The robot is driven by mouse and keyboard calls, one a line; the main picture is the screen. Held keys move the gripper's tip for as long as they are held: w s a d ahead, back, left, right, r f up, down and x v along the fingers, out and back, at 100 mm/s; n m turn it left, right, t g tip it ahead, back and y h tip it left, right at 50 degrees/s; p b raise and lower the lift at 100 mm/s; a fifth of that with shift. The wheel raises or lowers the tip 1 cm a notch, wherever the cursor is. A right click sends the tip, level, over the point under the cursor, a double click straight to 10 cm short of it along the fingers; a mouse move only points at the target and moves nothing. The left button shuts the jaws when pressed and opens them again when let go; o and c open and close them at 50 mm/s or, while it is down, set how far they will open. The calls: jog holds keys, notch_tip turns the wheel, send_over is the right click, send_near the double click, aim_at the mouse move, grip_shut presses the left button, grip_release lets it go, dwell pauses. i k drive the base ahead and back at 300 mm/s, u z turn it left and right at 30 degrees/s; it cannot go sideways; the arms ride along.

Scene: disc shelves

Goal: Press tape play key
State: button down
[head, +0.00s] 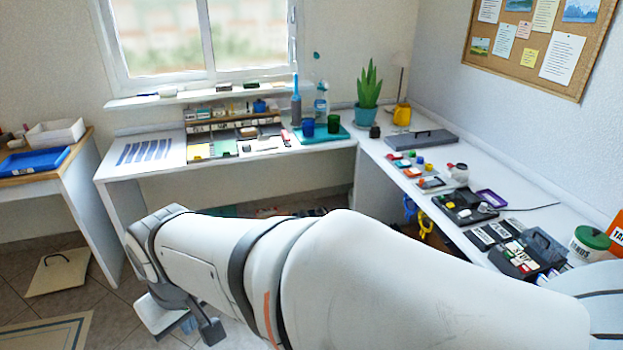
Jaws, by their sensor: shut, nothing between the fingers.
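A dark device with red, white and green labelled parts (519,257) lies on the right-hand desk, near its front edge. Its small lettering is not clearly readable, and I cannot tell which part is a play key. Another black device (465,206) lies farther back on the same desk. I cannot tell which of the two is the tape player. My gripper (185,325) hangs at the lower left, shut and empty, partly hidden by my arm. It is over the floor, far from both devices and touching neither.
Dark cassette-like pieces (492,234), a purple tray (491,198), a green-lidded tub (590,243) and a cable crowd the right desk (535,213). A grey case (421,139) and a potted plant (368,92) stand toward the corner. My arm crosses the foreground.

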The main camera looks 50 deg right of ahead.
aim_at(509, 255)
jog(key=z, duration=0.05)
jog(key=i, duration=0.4)
jog(key=z, duration=1.6)
jog(key=k, duration=0.1)
jog(key=z, duration=1.75)
jog(key=i, duration=1)
jog(key=z, duration=0.1)
